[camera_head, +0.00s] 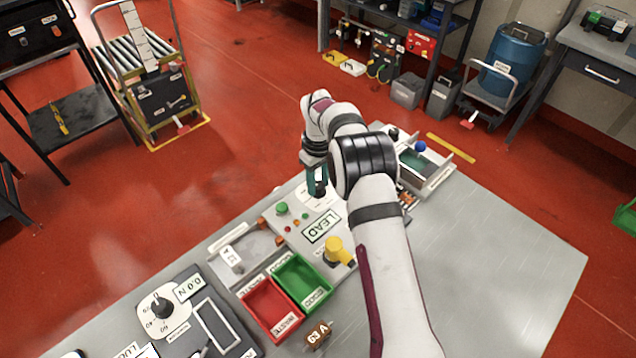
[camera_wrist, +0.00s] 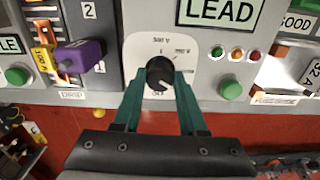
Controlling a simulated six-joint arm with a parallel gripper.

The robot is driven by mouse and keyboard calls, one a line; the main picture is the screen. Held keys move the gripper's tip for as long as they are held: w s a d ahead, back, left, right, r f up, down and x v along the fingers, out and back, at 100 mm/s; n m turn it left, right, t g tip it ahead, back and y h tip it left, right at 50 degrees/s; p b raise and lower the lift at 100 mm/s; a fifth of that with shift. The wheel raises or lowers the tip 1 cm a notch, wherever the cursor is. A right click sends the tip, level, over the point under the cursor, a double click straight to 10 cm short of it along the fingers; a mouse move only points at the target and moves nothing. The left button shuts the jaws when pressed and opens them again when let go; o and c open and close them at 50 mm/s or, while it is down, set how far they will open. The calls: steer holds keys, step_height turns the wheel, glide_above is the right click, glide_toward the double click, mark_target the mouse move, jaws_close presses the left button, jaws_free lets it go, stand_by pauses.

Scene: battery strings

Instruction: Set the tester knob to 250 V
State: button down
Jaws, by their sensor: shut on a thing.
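In the wrist view the black tester knob (camera_wrist: 160,74) stands on a white dial plate (camera_wrist: 137,48) with small voltage markings above and to the right of the knob and one below it. The markings are too small to read surely, and I cannot tell where the knob points. My gripper (camera_wrist: 160,86) has its two green fingers closed on the knob's sides. In the head view my gripper (camera_head: 317,188) is down over the panel with the LEAD sign (camera_head: 322,228).
A green button (camera_wrist: 231,90) and small indicator lamps (camera_wrist: 234,53) sit right of the dial. A purple block (camera_wrist: 80,56) is to its left. Red (camera_head: 245,296) and green (camera_head: 326,287) bins and a yellow-topped post (camera_head: 334,246) stand on the bench. The bench's right side is clear.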

steer(key=n, duration=0.3)
steer(key=shift+a+n, duration=0.1)
steer(key=shift+n, duration=2.1)
steer(key=n, duration=0.9)
steer(key=c, duration=0.5)
jaws_free()
